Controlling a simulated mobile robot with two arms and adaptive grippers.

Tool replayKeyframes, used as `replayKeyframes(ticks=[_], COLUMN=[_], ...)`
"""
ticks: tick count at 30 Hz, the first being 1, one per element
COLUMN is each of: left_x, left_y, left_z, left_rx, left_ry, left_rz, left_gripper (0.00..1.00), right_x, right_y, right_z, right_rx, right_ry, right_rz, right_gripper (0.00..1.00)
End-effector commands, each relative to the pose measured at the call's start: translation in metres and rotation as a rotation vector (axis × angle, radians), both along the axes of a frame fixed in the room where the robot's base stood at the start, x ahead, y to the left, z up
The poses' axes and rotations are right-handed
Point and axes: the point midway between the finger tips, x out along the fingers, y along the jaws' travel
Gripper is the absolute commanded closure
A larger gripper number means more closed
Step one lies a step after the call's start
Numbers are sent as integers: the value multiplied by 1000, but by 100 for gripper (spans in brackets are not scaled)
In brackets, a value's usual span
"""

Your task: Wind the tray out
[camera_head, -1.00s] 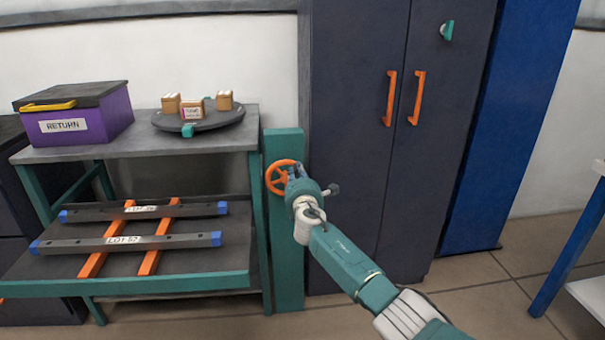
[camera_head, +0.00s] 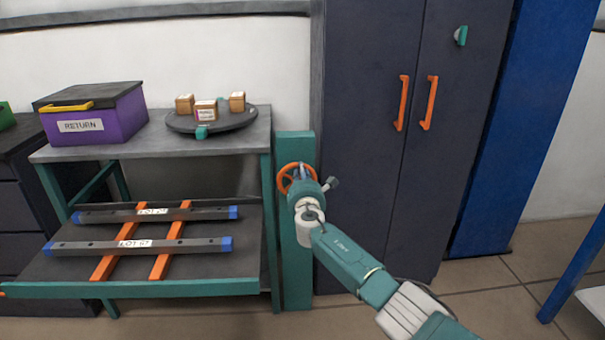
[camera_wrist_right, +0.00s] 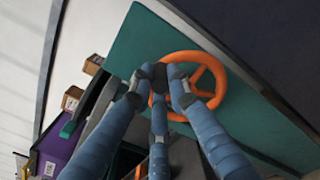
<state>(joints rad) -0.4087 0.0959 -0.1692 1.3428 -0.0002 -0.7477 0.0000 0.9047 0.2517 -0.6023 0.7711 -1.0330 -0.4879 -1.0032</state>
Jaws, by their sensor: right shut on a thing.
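The orange handwheel (camera_head: 283,180) is mounted on a teal post (camera_head: 295,260) at the right of the table. It also shows in the right wrist view (camera_wrist_right: 222,85). My right gripper (camera_head: 302,178) is at the wheel and partly covers it. In the right wrist view its blue fingers (camera_wrist_right: 158,84) are closed on the wheel's left part. The tray (camera_head: 150,288) is the low dark shelf with a teal front edge under the table top. Two dark bars (camera_head: 195,245) with blue ends and LOT labels lie across orange strips on it. My left gripper is out of view.
The table top (camera_head: 155,150) carries a purple RETURN box (camera_head: 115,120) and a dark round plate (camera_head: 225,121) with three small boxes. A dark cabinet (camera_head: 365,120) with orange handles stands close to the right of the post. The floor at the right (camera_head: 500,290) is partly clear.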

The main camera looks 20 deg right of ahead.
Motion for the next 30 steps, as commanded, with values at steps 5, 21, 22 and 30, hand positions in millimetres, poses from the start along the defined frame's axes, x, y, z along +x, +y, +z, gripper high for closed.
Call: replayKeyframes(ticks=[5, 21, 22, 30], left_x=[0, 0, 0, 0], left_y=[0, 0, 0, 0], left_z=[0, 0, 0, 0], left_rx=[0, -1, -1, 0], left_ry=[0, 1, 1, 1], left_rz=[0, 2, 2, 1], left_gripper=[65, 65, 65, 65], right_x=[1, -4, -6, -37], right_y=[2, 3, 3, 12], right_z=[6, 0, 1, 0], right_rx=[2, 3, 3, 3], right_ry=[-8, -3, -5, -3], right_rz=[5, 2, 3, 5], right_gripper=[100, 65, 65, 65])
